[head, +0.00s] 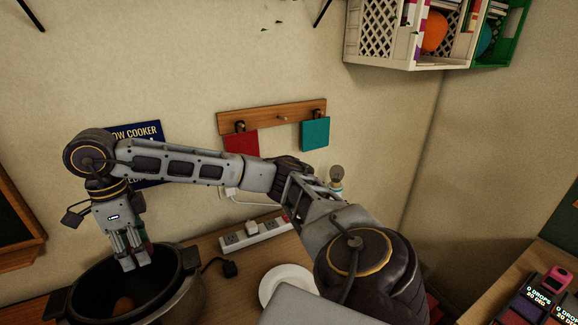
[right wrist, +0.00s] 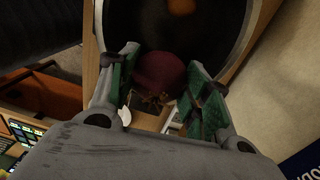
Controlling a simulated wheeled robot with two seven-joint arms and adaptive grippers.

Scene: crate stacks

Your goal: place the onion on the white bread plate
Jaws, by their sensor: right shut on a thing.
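My right gripper (head: 137,258) hangs down over the dark round pot (head: 190,257) at the lower left of the head view. In the right wrist view it is shut on a dark red onion (right wrist: 160,72), held between its two green-padded fingers. The onion is mostly hidden by the fingers in the head view. The white bread plate (head: 284,283) lies on the wooden counter to the right of the pot, partly covered by my arm, and its visible part is empty. My left gripper is not in view.
A brown-orange round thing (head: 122,305) lies inside the pot. Crates (head: 385,38) hang at the upper right.

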